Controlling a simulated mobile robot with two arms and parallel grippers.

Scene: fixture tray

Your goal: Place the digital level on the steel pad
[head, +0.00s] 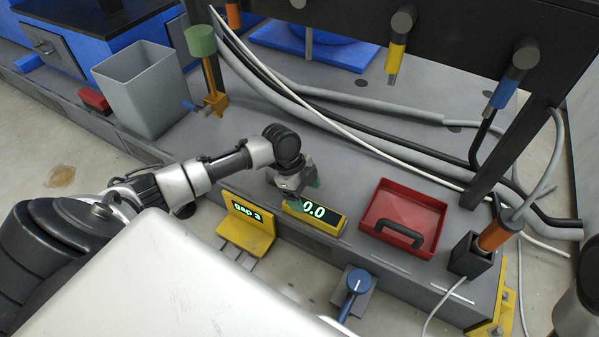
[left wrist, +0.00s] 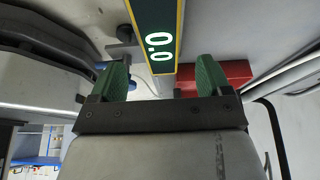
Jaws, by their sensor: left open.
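The digital level (head: 315,216) is a yellow block with a black face reading 0.0. It lies near the front edge of the grey bench in the head view. My left gripper (head: 297,192) is just behind it and partly overlaps its left end. In the left wrist view the green fingers (left wrist: 162,78) are apart, with nothing clamped. The level (left wrist: 157,35) shows ahead, its end in line with the gap between them. Whether it touches a finger, I cannot tell. I cannot clearly pick out the steel pad. My right gripper is not in view.
A red tray with a black handle (head: 384,205) stands right of the level, and a yellow "Gap 3" stand (head: 244,232) to its left. A grey bin (head: 155,105) is at the left. Cables and hoses (head: 400,150) run behind. A blue knob (head: 357,280) projects at the front.

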